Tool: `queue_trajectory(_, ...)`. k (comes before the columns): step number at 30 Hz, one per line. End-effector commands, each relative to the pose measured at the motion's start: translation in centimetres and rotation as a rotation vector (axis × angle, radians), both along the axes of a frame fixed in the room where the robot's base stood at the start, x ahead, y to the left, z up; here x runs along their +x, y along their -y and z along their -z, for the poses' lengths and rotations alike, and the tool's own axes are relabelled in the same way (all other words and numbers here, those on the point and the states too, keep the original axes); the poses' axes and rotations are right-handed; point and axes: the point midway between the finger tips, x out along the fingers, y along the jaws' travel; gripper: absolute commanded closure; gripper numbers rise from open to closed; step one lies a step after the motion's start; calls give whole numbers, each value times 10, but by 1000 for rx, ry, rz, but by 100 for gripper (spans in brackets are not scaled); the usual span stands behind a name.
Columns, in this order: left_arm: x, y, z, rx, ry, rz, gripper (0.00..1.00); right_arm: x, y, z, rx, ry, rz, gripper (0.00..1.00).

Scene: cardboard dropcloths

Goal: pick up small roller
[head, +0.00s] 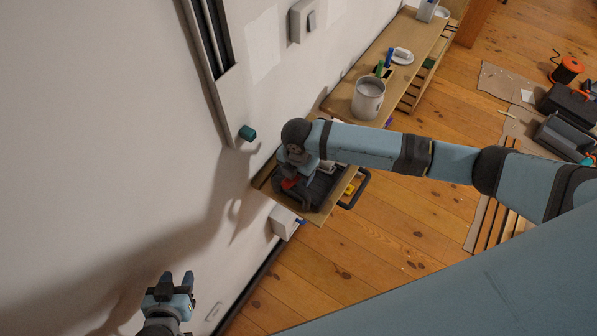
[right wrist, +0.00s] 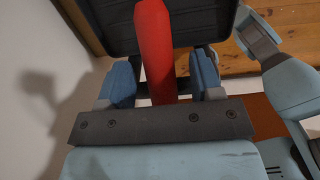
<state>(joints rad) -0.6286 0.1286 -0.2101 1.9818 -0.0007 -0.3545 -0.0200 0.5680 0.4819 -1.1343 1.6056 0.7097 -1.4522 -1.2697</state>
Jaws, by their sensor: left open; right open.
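A red handle (right wrist: 155,45), which looks like part of the small roller, stands between the two blue fingers of my right gripper (right wrist: 163,82) in the right wrist view. The fingers are open, with a gap on each side of the handle. The roller's head cannot be made out, as my arm and gripper cover much of the tray. My left gripper (head: 175,283) is open and empty, in front of the wall at the lower left.
A white mug-like pot (head: 368,98) stands on the long wooden shelf (head: 345,92) behind. The wall is close on the left. Black cases (head: 565,103) lie at right.

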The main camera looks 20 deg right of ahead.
Motion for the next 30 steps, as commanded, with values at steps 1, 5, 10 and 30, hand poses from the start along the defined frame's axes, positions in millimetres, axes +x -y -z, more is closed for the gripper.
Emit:
queue_trajectory(1, -1, 0, 0, 1, -2, 0, 57, 0, 0, 3, -1, -1, 0, 40)
queue_trajectory(5, -2, -1, 1, 1, -4, -1, 57, 0, 0, 5, 1, 1, 0, 40)
queue_trajectory(10, -2, 0, 1, 0, -4, -2, 57, 0, 0, 5, 1, 1, 0, 54)
queue_trajectory(30, 5, 0, -1, -2, 9, -4, 57, 1, 0, -5, 1, 3, 0, 100)
